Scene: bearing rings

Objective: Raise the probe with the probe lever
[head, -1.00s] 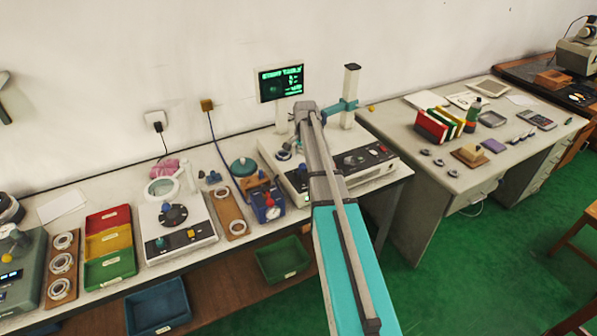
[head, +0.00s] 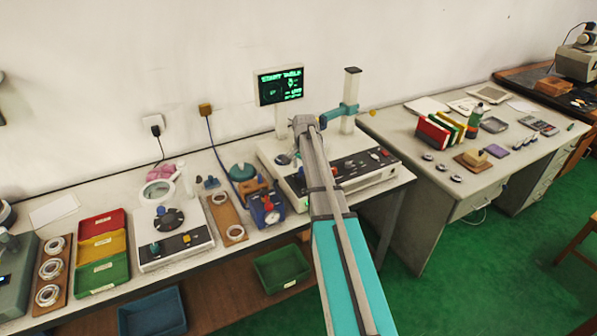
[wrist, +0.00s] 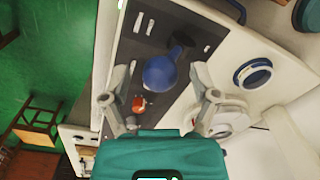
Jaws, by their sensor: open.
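The probe machine (head: 370,177) is a pale box with a dark front panel, under a lit screen (head: 281,86) and beside an upright column (head: 350,95) with a teal bracket. In the wrist view, a blue-knobbed lever (wrist: 160,73) with a dark base stands on the dark panel; it looks like the probe lever. My gripper (wrist: 160,82) is open, its fingers to either side of the blue knob in the picture; I cannot tell if they touch it. The head view hides the fingers behind my arm. I cannot make out the probe tip.
A small red knob (wrist: 138,103) sits on the panel close to my left finger. A round, dark-rimmed part (wrist: 253,74) is to the right. A blue device (head: 267,209) stands left of the machine, and a green bin (head: 281,265) sits below the bench.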

